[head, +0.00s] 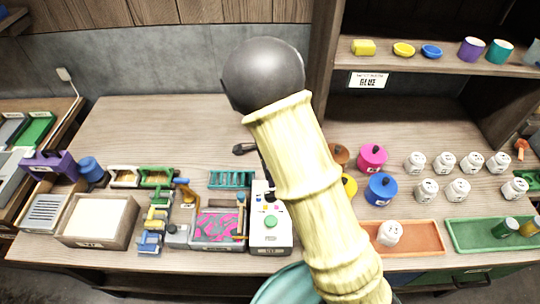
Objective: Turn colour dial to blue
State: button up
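A white device (263,238) stands at the front middle of the table. It has a round green button or knob on its face and small coloured marks, including yellow, red and blue, above it. Which part is the colour dial, and where it points, is too small to tell. My pale yellow arm with a dark ball-shaped joint crosses the view just right of the device and covers its right upper side. A small dark part by the arm, just behind the device, looks like part of my gripper (245,149). Its fingers are mostly hidden, so open or shut cannot be told.
Left of the device are a pink-patterned tray (218,245), a green rack (230,179) and a wooden box (70,240). Right of my arm stand pink (371,161) and blue (381,191) lidded pots and several white jars. The table behind the left items is clear.

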notch_tip(320, 180, up, 9)
dwell(0.3)
dwell(0.4)
jog(key=s+d+r+n+t, duration=0.2)
jog(key=s+d+r+n, duration=0.1)
jog(key=s+d+n, duration=0.9)
jog(key=d+n, duration=0.1)
jog(key=n, duration=0.2)
jog(key=shift+s+d+r+n+t, duration=0.2)
jog(key=shift+d+r+n+t, duration=0.1)
jog(key=shift+r, duration=0.05)
